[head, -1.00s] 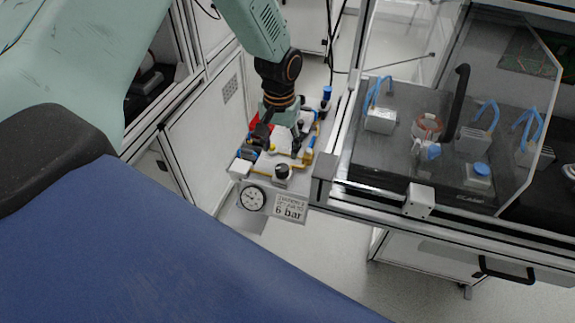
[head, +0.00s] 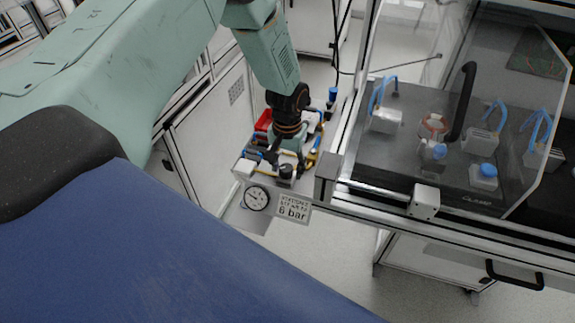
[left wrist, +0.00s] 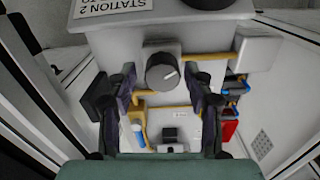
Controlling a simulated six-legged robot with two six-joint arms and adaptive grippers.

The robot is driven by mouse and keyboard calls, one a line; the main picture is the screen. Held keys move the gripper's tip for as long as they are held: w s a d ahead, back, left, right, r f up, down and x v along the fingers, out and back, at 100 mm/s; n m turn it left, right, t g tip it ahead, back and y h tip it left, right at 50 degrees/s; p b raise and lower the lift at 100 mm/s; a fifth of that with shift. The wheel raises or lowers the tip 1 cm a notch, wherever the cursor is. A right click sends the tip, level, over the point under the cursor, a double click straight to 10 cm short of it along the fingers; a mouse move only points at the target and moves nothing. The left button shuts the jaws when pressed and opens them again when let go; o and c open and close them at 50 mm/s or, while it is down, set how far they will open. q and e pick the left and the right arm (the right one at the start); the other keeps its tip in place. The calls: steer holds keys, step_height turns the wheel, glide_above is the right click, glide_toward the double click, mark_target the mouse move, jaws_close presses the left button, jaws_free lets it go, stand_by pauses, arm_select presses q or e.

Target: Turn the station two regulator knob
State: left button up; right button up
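The regulator knob (head: 286,171) is a dark round cap on the front edge of the small station panel. In the left wrist view the knob (left wrist: 161,72) is grey-black with a white mark on its face. My left gripper (head: 289,160) is over the panel, just behind the knob in the head view. In the left wrist view the left gripper (left wrist: 160,82) is open. Its two dark fingers stand left and right of the knob's line, with a gap on each side. A "STATION 2" label (left wrist: 110,6) shows above. My right gripper is not in view.
Yellow tubes, a red part (left wrist: 229,123) and blue fittings crowd the panel. A glass-fronted enclosure (head: 424,201) stands close on the right.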

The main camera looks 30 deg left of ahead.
arm_select(q)
steer(key=shift+a, duration=0.25)
steer(key=c, duration=0.3)
steer(key=shift+d, duration=0.2)
steer(key=c, duration=0.4)
steer(key=shift+a, duration=0.1)
steer(key=shift+c, duration=1.3)
